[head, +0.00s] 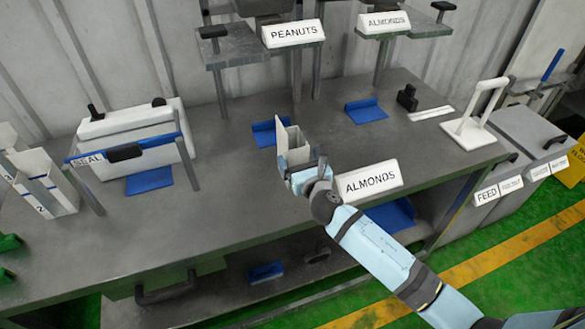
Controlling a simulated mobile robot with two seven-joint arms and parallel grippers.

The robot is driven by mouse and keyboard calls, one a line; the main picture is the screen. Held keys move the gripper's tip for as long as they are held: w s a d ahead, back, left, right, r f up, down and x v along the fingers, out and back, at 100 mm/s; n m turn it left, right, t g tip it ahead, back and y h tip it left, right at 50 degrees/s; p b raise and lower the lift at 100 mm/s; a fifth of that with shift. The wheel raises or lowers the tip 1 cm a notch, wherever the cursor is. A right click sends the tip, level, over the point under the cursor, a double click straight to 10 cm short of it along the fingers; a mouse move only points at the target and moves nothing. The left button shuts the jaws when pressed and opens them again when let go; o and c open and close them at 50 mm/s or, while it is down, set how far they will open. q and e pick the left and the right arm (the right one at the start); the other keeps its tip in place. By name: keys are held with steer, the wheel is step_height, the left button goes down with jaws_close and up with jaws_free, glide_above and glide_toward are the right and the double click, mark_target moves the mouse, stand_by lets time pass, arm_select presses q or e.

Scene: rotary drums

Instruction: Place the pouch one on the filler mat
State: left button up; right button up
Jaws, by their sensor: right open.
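A white, open-topped pouch (293,139) stands upright at the front edge of a blue mat (265,137) below the PEANUTS dispenser. No number shows on it, so I cannot tell if it is pouch one. My right gripper (290,165) is at the near side of this pouch, with its jaws open; it hides the pouch's lower part, and I cannot tell if they touch. A second blue mat (366,111) lies empty below the upper ALMONDS sign. A white pouch marked 2 (45,182) stands at the far left. My left gripper is not in view.
The SEAL machine (135,128) stands at the left with a blue mat (148,180) before it. An ALMONDS sign (368,182) is right of my right gripper. A white handled stand (474,132) is at the right. The bench's front middle is clear.

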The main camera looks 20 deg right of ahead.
mark_target(294, 147)
steer(key=w, duration=0.4)
steer(key=shift+w+a+r, duration=0.15)
steer(key=shift+a+r, duration=0.05)
steer(key=c, duration=1.5)
steer(key=shift+r, duration=0.1)
steer(key=shift+c, duration=0.2)
steer(key=shift+r, duration=0.1)
